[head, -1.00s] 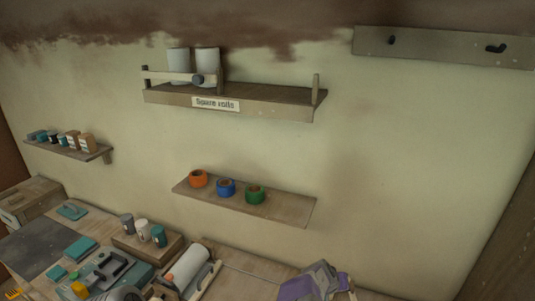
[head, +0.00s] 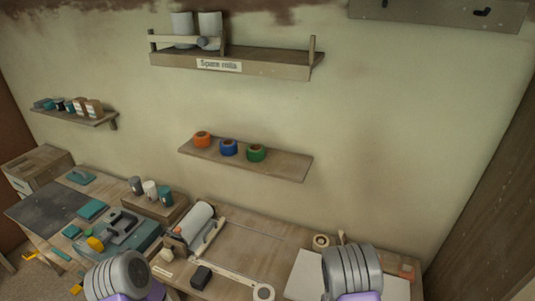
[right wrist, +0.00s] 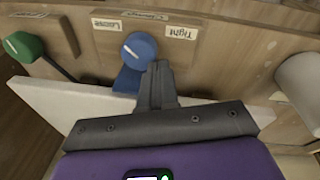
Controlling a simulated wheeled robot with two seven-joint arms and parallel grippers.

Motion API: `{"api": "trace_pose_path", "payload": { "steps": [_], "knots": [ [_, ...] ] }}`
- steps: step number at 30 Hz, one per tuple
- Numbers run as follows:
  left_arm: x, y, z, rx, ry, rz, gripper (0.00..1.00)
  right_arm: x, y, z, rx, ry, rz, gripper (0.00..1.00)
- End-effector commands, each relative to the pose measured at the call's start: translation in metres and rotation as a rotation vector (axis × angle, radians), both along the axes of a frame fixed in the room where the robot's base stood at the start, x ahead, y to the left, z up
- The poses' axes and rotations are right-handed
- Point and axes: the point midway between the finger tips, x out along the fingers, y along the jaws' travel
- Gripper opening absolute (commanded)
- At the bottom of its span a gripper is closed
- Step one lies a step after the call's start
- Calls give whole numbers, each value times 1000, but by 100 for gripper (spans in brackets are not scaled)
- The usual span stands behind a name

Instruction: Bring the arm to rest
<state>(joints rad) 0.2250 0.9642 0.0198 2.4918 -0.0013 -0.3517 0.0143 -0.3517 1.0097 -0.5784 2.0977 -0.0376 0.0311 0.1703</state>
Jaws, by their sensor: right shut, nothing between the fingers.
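My right gripper (right wrist: 157,80) is shut and empty in the right wrist view, its dark fingers close together. Its tips appear just beside a blue knob (right wrist: 139,48) on a wooden panel; I cannot tell whether they touch it. My right arm (head: 352,270) shows at the bottom right of centre in the head view, with its gripper not visible there. My left arm (head: 118,275) shows at the bottom left, and its gripper is not in view.
A green knob (right wrist: 24,47) stands beside the blue one, and a pale board (right wrist: 60,100) lies under my gripper. The workbench (head: 245,245) holds a paper roll (head: 194,222), cups and tools. A shelf (head: 285,165) with three tape rolls hangs above.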

Motion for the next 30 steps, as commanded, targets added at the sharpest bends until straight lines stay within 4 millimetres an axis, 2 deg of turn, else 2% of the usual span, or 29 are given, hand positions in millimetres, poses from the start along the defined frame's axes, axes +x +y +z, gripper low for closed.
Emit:
{"api": "trace_pose_path", "payload": {
  "steps": [1, 5, 9, 12, 16, 17, 18, 26, 30],
  "knots": [
    [0, 0, 0, 0, -1, 0, 43, -24, 8, -14, 57, 32, -20, 0],
    [1, 0, 0, 0, -1, 0, 43, -70, 38, -31, 196, 72, -43, 0],
    [1, 0, 0, 0, -2, 1, 43, -106, 71, -32, 328, 86, -71, 0],
    [0, 0, 0, 0, -1, 0, 43, -124, 91, -26, 407, 84, -87, 0],
    [0, 0, 0, 0, -1, 0, 43, -140, 114, -13, 500, 68, -107, 0],
    [0, 0, -6, 0, -1, 0, 43, -140, 116, -18, 508, 64, -106, 0],
    [1, 0, -17, 0, -2, 0, 43, -138, 115, -30, 501, 62, -102, 0],
    [1, 0, -67, 0, -1, 0, 43, -138, 114, -81, 498, 64, -101, 0],
    [1, 0, -103, 0, -1, 0, 43, -138, 114, -117, 497, 65, -100, 0]
  ]
}}
